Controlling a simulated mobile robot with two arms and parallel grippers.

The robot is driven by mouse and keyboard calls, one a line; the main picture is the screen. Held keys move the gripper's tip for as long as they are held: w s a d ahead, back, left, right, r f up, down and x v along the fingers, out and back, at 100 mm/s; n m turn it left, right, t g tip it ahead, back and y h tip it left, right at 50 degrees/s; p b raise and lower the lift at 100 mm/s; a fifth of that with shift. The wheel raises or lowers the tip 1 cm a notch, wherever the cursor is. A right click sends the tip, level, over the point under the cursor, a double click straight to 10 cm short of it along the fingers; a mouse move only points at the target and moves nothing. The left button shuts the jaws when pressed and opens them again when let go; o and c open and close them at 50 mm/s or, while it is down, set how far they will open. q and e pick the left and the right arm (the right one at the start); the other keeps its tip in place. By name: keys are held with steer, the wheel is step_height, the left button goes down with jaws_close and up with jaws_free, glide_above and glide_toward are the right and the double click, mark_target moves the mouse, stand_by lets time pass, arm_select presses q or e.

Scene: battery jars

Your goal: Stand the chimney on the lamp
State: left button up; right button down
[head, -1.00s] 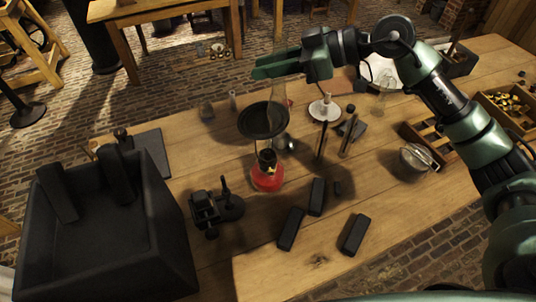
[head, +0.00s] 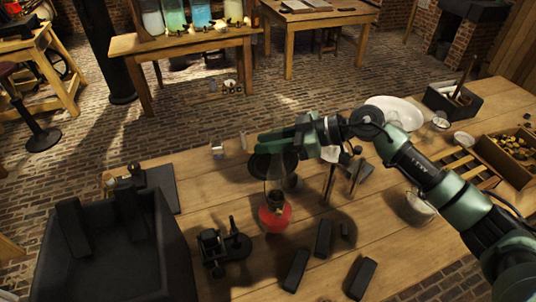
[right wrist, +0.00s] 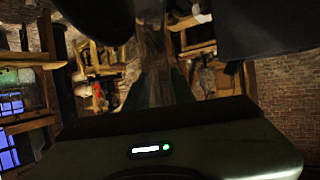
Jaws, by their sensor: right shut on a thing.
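The lamp (head: 275,214) has a red base and a dark burner and stands on the wooden table in the head view. A black disc (head: 262,166) shows just above and behind it. My right gripper (head: 268,143) is over the lamp, shut on the clear glass chimney (head: 278,178). The chimney looks roughly upright, with its lower part just above or at the burner; I cannot tell whether they touch. In the right wrist view the glass (right wrist: 152,65) shows faintly between the fingers. My left gripper is not in view.
A dark open box (head: 120,250) stands at the left. A black device (head: 222,245) is beside the lamp, and several black blocks (head: 323,238) lie in front. Upright rods (head: 329,182), a metal pot (head: 416,208) and a wooden tray (head: 508,157) are to the right.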

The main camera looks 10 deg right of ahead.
mark_target(268, 157)
steer(key=shift+f, duration=2.55)
steer(key=c, duration=1.2)
jaws_free()
steer(key=shift+f, duration=0.15)
steer(key=shift+d+r, duration=0.2)
steer(key=shift+d, duration=0.1)
steer(key=b+v, duration=0.2)
steer(key=v, duration=0.9)
steer(key=shift+s+d+r+b, duration=0.1)
steer(key=shift+s+d+b, duration=0.1)
steer(key=shift+b, duration=0.15)
